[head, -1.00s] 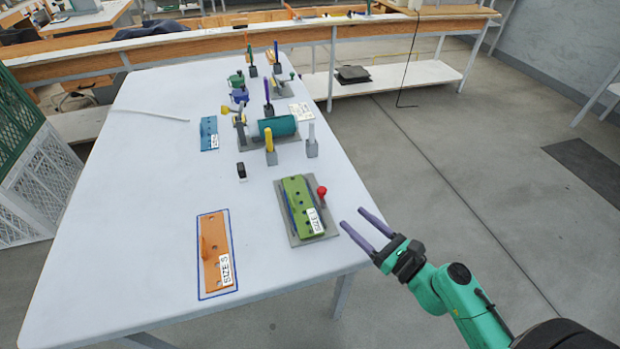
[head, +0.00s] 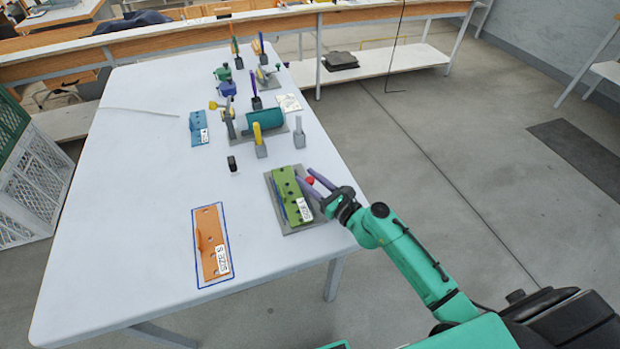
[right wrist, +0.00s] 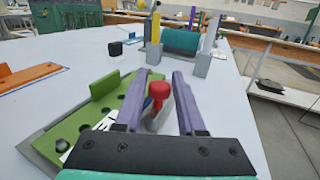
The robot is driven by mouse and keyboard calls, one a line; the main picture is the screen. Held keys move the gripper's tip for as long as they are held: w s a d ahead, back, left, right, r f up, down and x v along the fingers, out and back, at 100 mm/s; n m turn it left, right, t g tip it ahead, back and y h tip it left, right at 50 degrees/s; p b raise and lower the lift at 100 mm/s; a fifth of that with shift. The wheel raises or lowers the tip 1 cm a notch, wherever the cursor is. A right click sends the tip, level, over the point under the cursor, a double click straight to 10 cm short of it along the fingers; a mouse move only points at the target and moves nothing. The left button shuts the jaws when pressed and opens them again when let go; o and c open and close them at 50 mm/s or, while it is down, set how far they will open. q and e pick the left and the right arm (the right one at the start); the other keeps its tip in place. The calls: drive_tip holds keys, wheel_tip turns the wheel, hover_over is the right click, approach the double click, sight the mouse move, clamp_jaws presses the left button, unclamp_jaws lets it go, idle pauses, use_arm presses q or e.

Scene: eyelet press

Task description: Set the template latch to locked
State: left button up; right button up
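The template latch shows as a red knob (head: 311,181) at the right edge of the grey base (head: 311,226) that holds the green template (head: 289,192). My right gripper (head: 305,174) is open, with its purple fingers on either side of the knob. In the right wrist view the red knob (right wrist: 159,91) stands upright between the fingers, with gaps on both sides. The latch's lower part is partly hidden by the gripper. My left gripper is not in view.
An orange template (head: 211,244) lies in a blue outline at the table's front. A black block (head: 232,163), a yellow-handled holder (head: 259,142), a grey post (head: 299,135) and a teal cylinder (head: 264,119) stand beyond the green template. The table's left side is mostly clear.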

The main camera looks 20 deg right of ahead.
clamp_jaws()
drive_tip(key=shift+y, duration=0.3)
drive_tip(key=shift+a+f+n+g+y+b, duration=0.1)
drive_tip(key=shift+f+n+g+y+b, duration=0.05)
drive_tip(key=shift+n+g+y+b, duration=0.6)
drive_tip(key=n+g+y+b, duration=0.2)
drive_tip(key=g+b, duration=0.1)
drive_tip(key=n+g+y+b, duration=0.3)
drive_tip(key=g+b, duration=0.1)
drive_tip(key=a+n+g+y+b, duration=0.1)
drive_tip(key=n+g+y+b, duration=0.1)
drive_tip(key=n+g+b, duration=0.1)
drive_tip(key=shift+s+f+n+y+b, duration=0.1)
drive_tip(key=shift+s+n+y+b, duration=0.2)
drive_tip(key=shift+b, duration=0.1)
drive_tip(key=shift+s+a+r+n+g+y+b, duration=0.15)
drive_tip(key=shift+n+g+b, duration=0.45)
drive_tip(key=shift+g, duration=0.35)
drive_tip(key=shift+s+r+n+g+y+b, duration=0.1)
drive_tip(key=shift+n+g+b, duration=0.35)
drive_tip(key=shift+g+b, duration=0.35)
drive_tip(key=o, duration=0.6)
unclamp_jaws()
drive_tip(key=shift+c, duration=0.2)
